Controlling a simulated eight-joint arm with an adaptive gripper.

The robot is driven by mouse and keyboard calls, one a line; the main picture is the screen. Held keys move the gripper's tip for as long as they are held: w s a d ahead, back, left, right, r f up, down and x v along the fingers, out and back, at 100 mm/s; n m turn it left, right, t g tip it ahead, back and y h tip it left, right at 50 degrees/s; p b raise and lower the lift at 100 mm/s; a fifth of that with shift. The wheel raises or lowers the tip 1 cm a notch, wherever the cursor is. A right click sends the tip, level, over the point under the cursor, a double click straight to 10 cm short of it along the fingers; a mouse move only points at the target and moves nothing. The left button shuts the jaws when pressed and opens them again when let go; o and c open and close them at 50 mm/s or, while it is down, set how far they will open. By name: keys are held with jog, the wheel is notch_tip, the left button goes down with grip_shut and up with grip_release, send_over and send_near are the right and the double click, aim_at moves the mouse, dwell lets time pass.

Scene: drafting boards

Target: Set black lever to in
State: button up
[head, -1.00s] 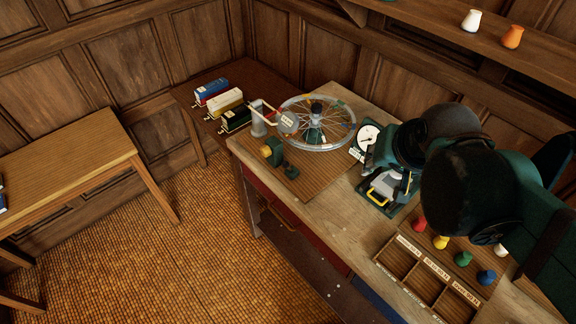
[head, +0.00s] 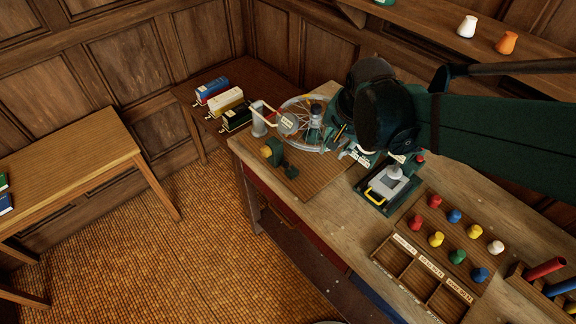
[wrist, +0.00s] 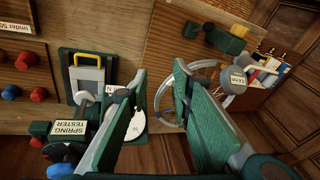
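My gripper (wrist: 160,85) is open and empty, its two dark green fingers wide apart in the wrist view. In the head view it (head: 343,138) hangs over the back of the workbench, between the spoked wheel (head: 297,112) and the spring tester (head: 388,187). I cannot clearly make out a black lever.
A post with a round labelled grey disc (head: 289,122) stands by the wheel. A green device with a yellow knob (head: 270,152) is in front. Coloured knobs (head: 436,239) and a divided wooden tray (head: 380,257) fill the bench's right part. The bench's front edge is clear.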

jog(key=w+a+f+m+g+p, duration=0.1)
jog(key=w+a+f+m+p, duration=0.15)
jog(key=w+a+f, duration=0.35)
jog(key=m+g, duration=0.1)
jog(key=m, duration=0.1)
send_over(288, 167)
jog(key=w+d, duration=0.1)
notch_tip(288, 167, down, 4)
jog(key=r, duration=0.1)
jog(key=shift+w+a+f+g+p, duration=0.15)
jog(key=shift+a+f+g+p, duration=0.2)
jog(key=shift+f, duration=0.4)
jog(key=shift+f, duration=0.1)
jog(key=shift+w+a+f, duration=0.15)
jog(key=shift+f, duration=1.75)
jog(key=shift+w+a+f, duration=0.1)
jog(key=shift+w+f, duration=0.05)
jog(key=shift+f, duration=1.7)
grip_shut()
